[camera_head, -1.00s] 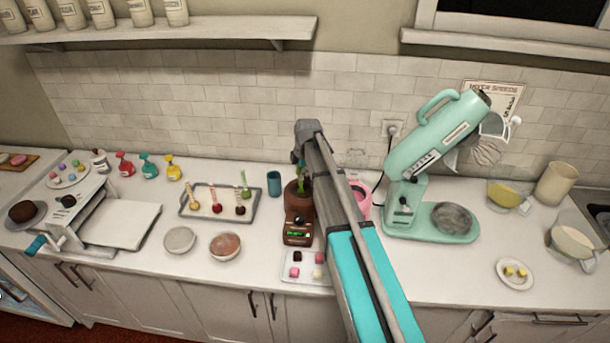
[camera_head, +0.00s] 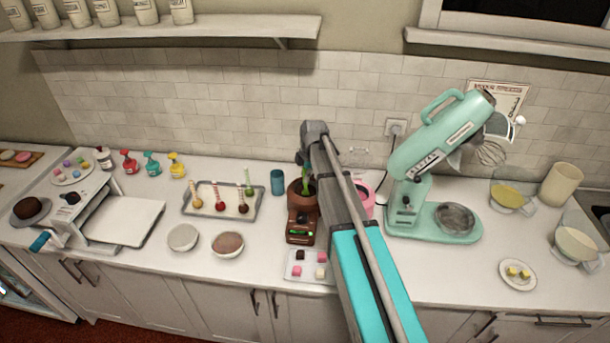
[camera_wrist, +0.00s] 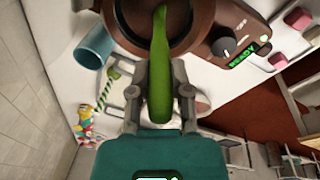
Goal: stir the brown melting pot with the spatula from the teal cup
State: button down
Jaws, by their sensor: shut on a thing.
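My gripper (camera_wrist: 160,92) is shut on the green spatula (camera_wrist: 159,65), which reaches down into the brown melting pot (camera_wrist: 193,22) in the wrist view. In the head view my gripper (camera_head: 306,160) is above the brown melting pot (camera_head: 299,214), with the green spatula (camera_head: 307,172) in the pot's mouth. The spatula's lower end is inside the pot; its exact depth is hard to tell. The teal cup (camera_head: 277,182) stands just left of the pot and looks empty of any spatula; it also shows in the wrist view (camera_wrist: 95,45).
A pink pot (camera_head: 366,203) is partly behind my arm. A tray of sweets (camera_head: 309,277) lies in front of the brown pot. A tray with upright sticks (camera_head: 187,208) stands left of the cup. The mint mixer (camera_head: 437,135) stands to the right.

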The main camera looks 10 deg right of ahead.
jog(key=shift+r, duration=0.15)
jog(key=shift+r+p, duration=2.55)
jog(key=shift+p, duration=0.1)
jog(key=shift+r+p, duration=2)
